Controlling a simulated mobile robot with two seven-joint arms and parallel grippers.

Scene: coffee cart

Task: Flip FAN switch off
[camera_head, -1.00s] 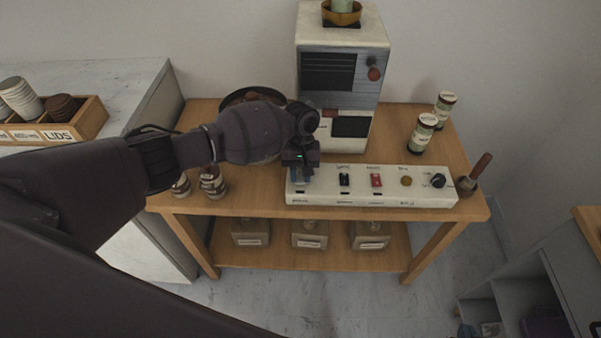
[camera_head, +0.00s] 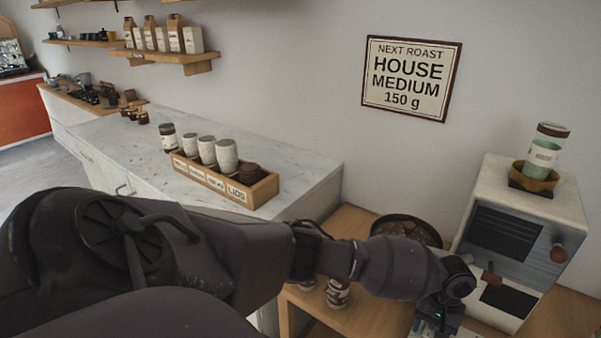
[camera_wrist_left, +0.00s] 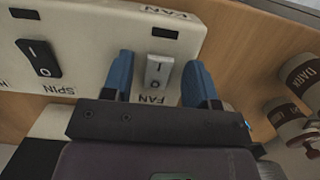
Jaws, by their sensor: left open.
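The FAN switch (camera_wrist_left: 158,71) is a light grey rocker on the white control panel (camera_wrist_left: 95,45), with an upside-down FAN label beside it in the left wrist view. My left gripper (camera_wrist_left: 160,80) is open, with one blue finger on each side of the switch. I cannot tell whether the fingers touch it, or which way the rocker is tipped. In the head view my left gripper (camera_head: 437,318) is at the bottom edge, where the panel is mostly cut off. My right gripper is not in view.
The black SPIN switch (camera_wrist_left: 40,58) is beside FAN on the panel. Jars (camera_wrist_left: 298,80) stand close to my gripper on the wooden cart (camera_head: 360,222). The white roaster machine (camera_head: 525,195) and a dark round pan (camera_head: 407,228) are behind. A sign (camera_head: 411,78) reads HOUSE MEDIUM 150 g.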

